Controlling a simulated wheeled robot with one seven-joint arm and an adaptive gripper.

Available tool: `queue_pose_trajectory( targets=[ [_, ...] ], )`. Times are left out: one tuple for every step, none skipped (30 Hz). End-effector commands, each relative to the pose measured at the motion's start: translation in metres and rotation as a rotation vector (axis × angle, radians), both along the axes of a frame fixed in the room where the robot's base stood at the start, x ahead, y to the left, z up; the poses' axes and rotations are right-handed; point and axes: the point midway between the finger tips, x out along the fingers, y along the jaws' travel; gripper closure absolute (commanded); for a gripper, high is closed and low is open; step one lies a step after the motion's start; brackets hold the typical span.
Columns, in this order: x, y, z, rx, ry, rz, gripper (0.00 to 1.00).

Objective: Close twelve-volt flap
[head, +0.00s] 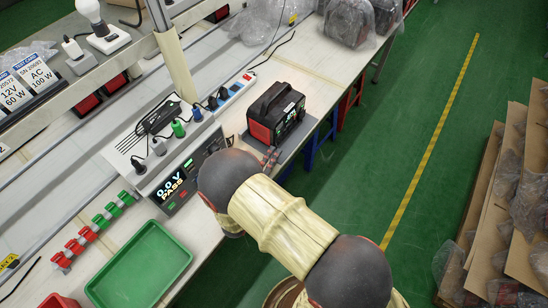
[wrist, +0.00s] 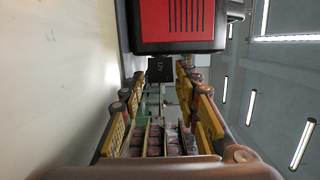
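The power station (head: 275,115) is a black and red box with a top handle and a lit display, standing on a grey mat on the bench. In the wrist view its red and black side (wrist: 178,22) fills the top. A small black flap (wrist: 160,69) marked 12V shows just below that side, between the far ends of my fingers. It seems to stand out from the station, but its exact angle is unclear. My gripper (wrist: 160,78) is open, with a clear gap between its fingers. In the head view my gripper (head: 270,158) is close to the station's near side, partly hidden by my arm.
A tester reading 0.0 V PASS (head: 173,186) and a power strip (head: 236,88) stand left of the station. A green tray (head: 140,268) lies at the front. Plastic-wrapped units (head: 350,20) stand farther back.

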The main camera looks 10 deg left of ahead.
Motion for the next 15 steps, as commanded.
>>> queue_pose_trajectory(
  targets=[
    [0.0036, -0.0011, -0.0004, 0.000, 0.000, -0.001, 0.68],
    [0.0050, -0.0015, -0.0002, 0.000, 0.000, -0.001, 0.68],
    [0.0064, -0.0018, -0.0001, 0.000, 0.000, -0.001, 0.68],
    [0.0071, -0.0019, 0.0000, 0.000, 0.000, 0.000, 0.68],
    [0.0075, -0.0020, 0.0001, 0.000, 0.000, 0.000, 0.68],
    [0.0078, -0.0019, 0.0002, 0.000, 0.000, 0.000, 0.68],
    [0.0079, -0.0019, 0.0002, 0.000, 0.000, 0.000, 0.68],
    [0.0078, -0.0019, 0.0003, 0.000, 0.000, 0.000, 0.68],
    [0.0077, -0.0018, 0.0003, 0.000, 0.000, 0.000, 0.68],
    [0.0077, -0.0018, 0.0003, 0.000, 0.000, 0.000, 0.68],
    [0.0077, -0.0018, 0.0004, 0.000, 0.000, 0.000, 0.68],
    [0.0076, -0.0018, 0.0003, 0.000, 0.000, 0.000, 0.68],
    [0.0076, -0.0018, 0.0003, 0.000, 0.000, 0.000, 0.70],
    [0.0076, -0.0018, 0.0003, 0.000, 0.000, 0.000, 0.72],
    [0.0075, -0.0018, 0.0003, 0.000, 0.000, 0.000, 0.74]
  ],
)
